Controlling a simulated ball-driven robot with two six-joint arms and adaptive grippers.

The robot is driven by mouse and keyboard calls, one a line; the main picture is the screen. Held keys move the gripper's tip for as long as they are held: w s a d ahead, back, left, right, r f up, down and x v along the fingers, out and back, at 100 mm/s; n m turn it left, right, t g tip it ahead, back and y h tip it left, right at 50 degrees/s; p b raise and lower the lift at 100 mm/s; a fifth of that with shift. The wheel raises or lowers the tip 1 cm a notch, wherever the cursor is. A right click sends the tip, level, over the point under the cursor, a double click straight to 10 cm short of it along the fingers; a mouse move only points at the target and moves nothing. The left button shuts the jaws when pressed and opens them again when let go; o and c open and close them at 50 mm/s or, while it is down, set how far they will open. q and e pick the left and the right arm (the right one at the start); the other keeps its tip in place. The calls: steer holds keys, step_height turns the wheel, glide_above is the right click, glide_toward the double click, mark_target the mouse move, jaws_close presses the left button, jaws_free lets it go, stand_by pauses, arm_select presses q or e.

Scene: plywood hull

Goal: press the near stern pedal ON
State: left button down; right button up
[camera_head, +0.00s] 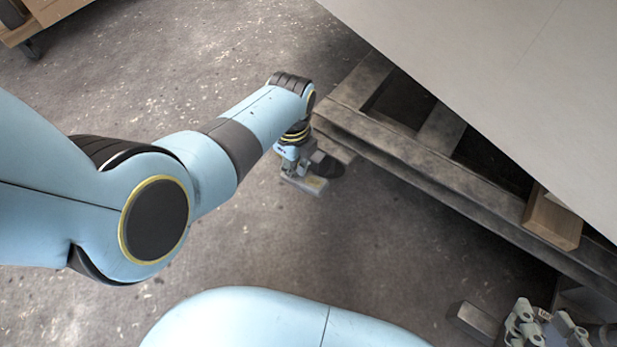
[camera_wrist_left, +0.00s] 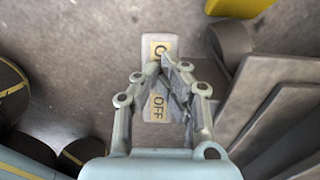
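The pedal (camera_wrist_left: 158,46) is a pale rocker plate on the floor in the left wrist view. It has an "OFF" label at its near end and a partly covered label starting with "O" at its far end. In the head view the pedal (camera_head: 315,184) is small, beside the cart's corner. My left gripper (camera_wrist_left: 162,68) points down over it, its fingertips together near the "O" label with nothing visible between them. I cannot tell whether they touch the plate. It also shows in the head view (camera_head: 293,172). My right gripper (camera_head: 545,328) is at the lower right, partly cut off.
A grey timber frame (camera_head: 430,160) under a large pale panel (camera_head: 500,50) fills the right side. A dark wheel (camera_wrist_left: 232,42) stands close right of the pedal. A wood block (camera_head: 553,218) sits on the frame.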

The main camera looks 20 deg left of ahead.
arm_select(q)
steer(key=shift+w+r+p, duration=0.1)
steer(key=shift+r+p, duration=1.35)
steer(key=shift+r, duration=0.2)
step_height(320, 180, up, 4)
steer(key=p, duration=0.3)
steer(key=shift+f+p, duration=0.15)
steer(key=shift+p, duration=0.15)
steer(key=shift+f, duration=0.1)
arm_select(e)
step_height(320, 180, up, 8)
steer(key=w+t, duration=0.1)
steer(key=w, duration=0.1)
steer(key=shift+w, duration=0.25)
